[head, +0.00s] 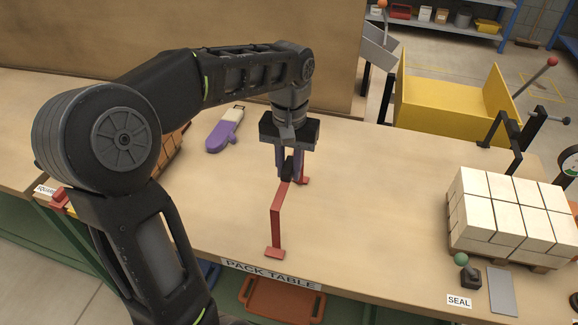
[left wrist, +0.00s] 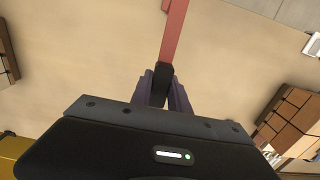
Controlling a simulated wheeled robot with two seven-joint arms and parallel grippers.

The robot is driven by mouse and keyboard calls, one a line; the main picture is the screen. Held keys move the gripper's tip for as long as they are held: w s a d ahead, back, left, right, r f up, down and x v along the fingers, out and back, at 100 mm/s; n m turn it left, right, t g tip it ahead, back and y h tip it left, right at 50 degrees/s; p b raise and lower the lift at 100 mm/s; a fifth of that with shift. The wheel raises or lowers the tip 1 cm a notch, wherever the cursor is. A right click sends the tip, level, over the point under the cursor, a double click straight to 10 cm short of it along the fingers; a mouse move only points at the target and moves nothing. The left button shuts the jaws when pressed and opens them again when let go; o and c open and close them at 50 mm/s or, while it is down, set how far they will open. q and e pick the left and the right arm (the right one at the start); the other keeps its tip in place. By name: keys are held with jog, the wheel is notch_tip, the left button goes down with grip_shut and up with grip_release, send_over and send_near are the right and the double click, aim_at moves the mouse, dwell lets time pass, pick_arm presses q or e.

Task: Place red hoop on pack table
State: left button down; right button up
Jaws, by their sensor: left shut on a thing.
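The red hoop (head: 276,219) is a flat red bar bent into an arch with feet. It stands upright on the pack table (head: 375,200), near the front edge above the PACK TABLE label. My left gripper (head: 290,172) is shut on the hoop's dark grip at the top bar. In the left wrist view the red hoop (left wrist: 174,32) runs up and away from the dark grip between my left gripper's fingers (left wrist: 163,88). The hoop's far foot shows just right of the fingers in the head view. My right gripper is not in view.
A pallet of pale bricks (head: 515,215) stands at the right, with a green-knobbed lever (head: 462,262) before it. A yellow bin (head: 450,105) is at the back right. A purple tool (head: 222,135) lies left of the gripper. The table's middle right is clear.

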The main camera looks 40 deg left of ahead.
pick_arm(q)
jog(key=shift+f, duration=0.15)
jog(key=c, duration=1.3)
grip_release()
jog(key=shift+o, duration=0.2)
